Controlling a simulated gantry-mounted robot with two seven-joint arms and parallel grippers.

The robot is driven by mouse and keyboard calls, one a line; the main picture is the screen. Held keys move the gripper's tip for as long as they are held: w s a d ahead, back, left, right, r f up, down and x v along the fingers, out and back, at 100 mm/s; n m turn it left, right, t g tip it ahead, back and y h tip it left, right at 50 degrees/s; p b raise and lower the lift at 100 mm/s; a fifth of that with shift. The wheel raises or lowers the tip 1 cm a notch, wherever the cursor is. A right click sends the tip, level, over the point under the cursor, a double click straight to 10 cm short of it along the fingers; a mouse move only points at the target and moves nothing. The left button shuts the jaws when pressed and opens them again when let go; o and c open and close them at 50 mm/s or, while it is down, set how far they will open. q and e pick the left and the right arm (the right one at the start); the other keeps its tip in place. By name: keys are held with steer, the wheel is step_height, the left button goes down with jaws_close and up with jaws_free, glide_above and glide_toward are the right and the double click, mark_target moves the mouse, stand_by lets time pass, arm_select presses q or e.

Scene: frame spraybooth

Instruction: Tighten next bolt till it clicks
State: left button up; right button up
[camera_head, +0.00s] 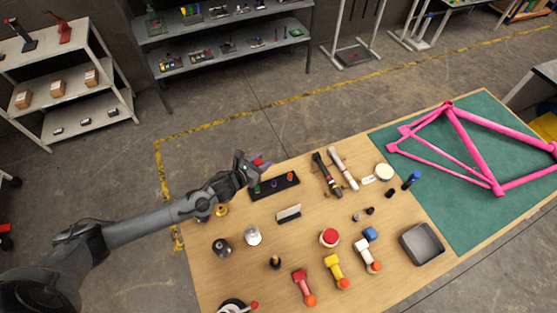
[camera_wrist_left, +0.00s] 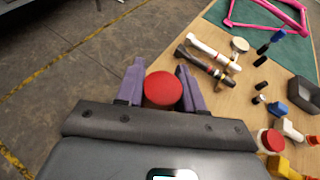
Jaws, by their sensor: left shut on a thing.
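My left gripper (camera_head: 250,168) is above the back left part of the wooden table, just over a black bar. It is shut on a red-topped tool (camera_head: 259,161); in the left wrist view its round red end (camera_wrist_left: 163,89) sits between the two purple fingers. The rest of the tool is hidden by the gripper. The black bar (camera_head: 289,183) lies below and to the right of the gripper, with small green, red and purple bolts along it. I cannot tell whether the tool touches a bolt. My right gripper is not in view.
A dark and a white tool (camera_head: 344,168) lie right of the bar. A light-topped block (camera_head: 289,213) stands in front. Red, yellow and white handled items, a red button (camera_head: 329,237) and a grey tray (camera_head: 422,243) fill the front. A pink frame (camera_head: 466,147) lies on a green mat (camera_head: 480,223).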

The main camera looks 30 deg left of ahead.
arm_select(q)
steer(key=shift+s+a+f+b, duration=0.15)
steer(key=shift+a+f+b, duration=0.1)
steer(key=shift+a+f, duration=0.35)
steer(key=shift+s+a+f+b, duration=0.2)
steer(key=shift+a+f, duration=0.25)
steer(key=shift+f, duration=0.15)
steer(key=shift+w, duration=0.1)
steer(key=shift+f, duration=0.1)
steer(key=shift+d+f+b, duration=0.1)
steer(key=shift+f+b, duration=1.85)
steer(key=shift+f, duration=0.35)
steer(key=shift+f+b, duration=0.8)
steer(key=shift+f, duration=0.3)
